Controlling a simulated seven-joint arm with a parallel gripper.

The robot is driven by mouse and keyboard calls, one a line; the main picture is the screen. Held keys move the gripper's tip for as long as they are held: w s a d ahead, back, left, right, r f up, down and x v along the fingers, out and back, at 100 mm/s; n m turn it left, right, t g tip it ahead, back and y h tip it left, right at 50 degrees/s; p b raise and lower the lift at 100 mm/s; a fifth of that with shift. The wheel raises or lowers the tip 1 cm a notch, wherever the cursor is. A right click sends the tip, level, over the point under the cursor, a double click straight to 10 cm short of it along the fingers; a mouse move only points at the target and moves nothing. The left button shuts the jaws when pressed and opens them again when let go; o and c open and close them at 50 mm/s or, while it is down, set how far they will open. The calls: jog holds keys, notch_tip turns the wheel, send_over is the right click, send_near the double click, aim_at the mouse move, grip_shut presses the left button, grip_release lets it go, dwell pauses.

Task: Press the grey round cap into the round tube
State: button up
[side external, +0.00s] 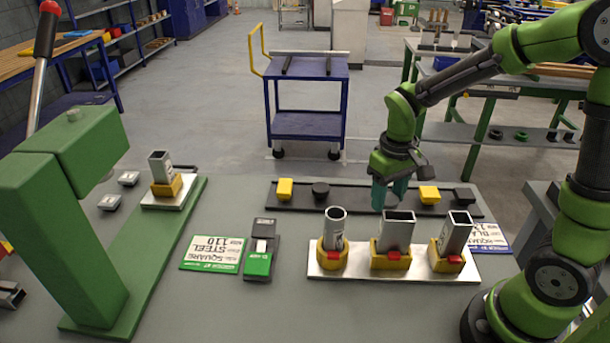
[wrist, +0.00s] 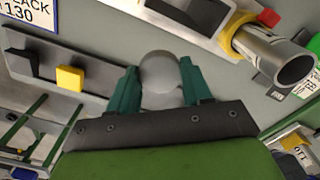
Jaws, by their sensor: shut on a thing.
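The grey round cap (wrist: 160,72) shows in the wrist view between the two teal fingers of my gripper (wrist: 162,88), which is shut on it. In the side view my gripper (side external: 390,192) points down over the dark cap strip, behind the tubes; the fingers hide the cap there, and I cannot tell whether it is clear of the strip. The round tube (side external: 335,222) stands upright, open end up, in a yellow holder at the left of the pale plate. In the wrist view the round tube (wrist: 278,60) lies to the right of the cap, apart from it.
The dark strip (side external: 355,204) bears yellow caps (side external: 285,189) (side external: 428,194) and black caps (side external: 320,190) (side external: 464,195). A rectangular tube (side external: 397,230) and a tilted square tube (side external: 456,232) stand beside the round one. A green press (side external: 75,170) stands left.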

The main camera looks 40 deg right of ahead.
jog(key=w+a+r, duration=0.2)
jog(key=a+r, duration=1)
jog(key=shift+w+a, duration=0.35)
jog(key=shift+w, duration=0.05)
jog(key=shift+f, duration=2.85)
jog(key=shift+f, duration=0.9)
jog(key=shift+r, duration=0.15)
jog(key=shift+r, duration=0.45)
jog(key=shift+f, duration=0.6)
